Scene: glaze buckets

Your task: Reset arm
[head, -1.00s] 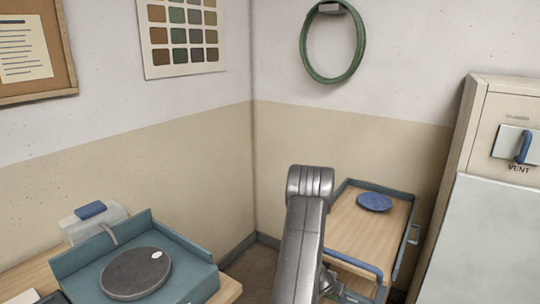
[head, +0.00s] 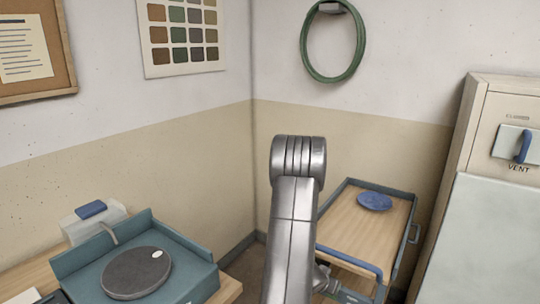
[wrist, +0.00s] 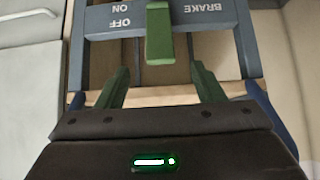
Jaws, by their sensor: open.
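My gripper (wrist: 160,76) shows in the wrist view with its two green fingers spread apart and nothing between them. Beyond the fingertips is a green lever (wrist: 159,32) on a blue-grey panel (wrist: 215,20) marked BRAKE, ON and OFF, upside down in this view. The lever stands apart from both fingers. I cannot tell which mark it is set to. In the head view my arm rises in front of the cart (head: 352,235), and my gripper is hidden there.
A blue disc (head: 374,201) lies on the cart's wooden top. A cabinet (head: 485,210) marked VENT stands at the right. At the lower left, a teal tray (head: 190,282) with a dark round plate (head: 136,273) sits on a wooden bench. A green hose (head: 308,62) hangs on the wall.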

